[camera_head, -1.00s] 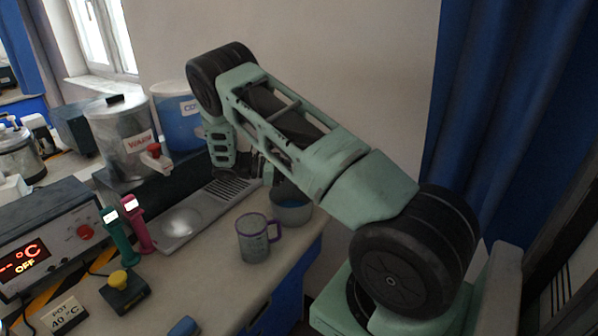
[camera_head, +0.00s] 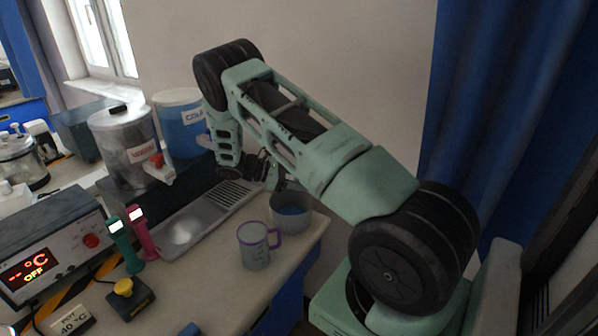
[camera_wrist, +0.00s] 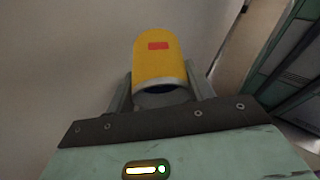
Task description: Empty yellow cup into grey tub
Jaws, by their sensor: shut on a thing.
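My gripper (camera_wrist: 160,92) is shut on the yellow cup (camera_wrist: 158,58) in the wrist view. The cup has a red patch, and its grey rim and dark opening show at the near end between the fingers. Its exact tilt and what is in it I cannot tell. In the head view my gripper (camera_head: 268,174) is above and behind the grey tub (camera_head: 291,218); the cup is not discernible there, hidden by the arm. The tub stands at the counter's right edge with blue liquid in it.
A clear mug with a purple rim (camera_head: 256,248) stands just left of the tub. A blue curtain (camera_head: 485,100) hangs right.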

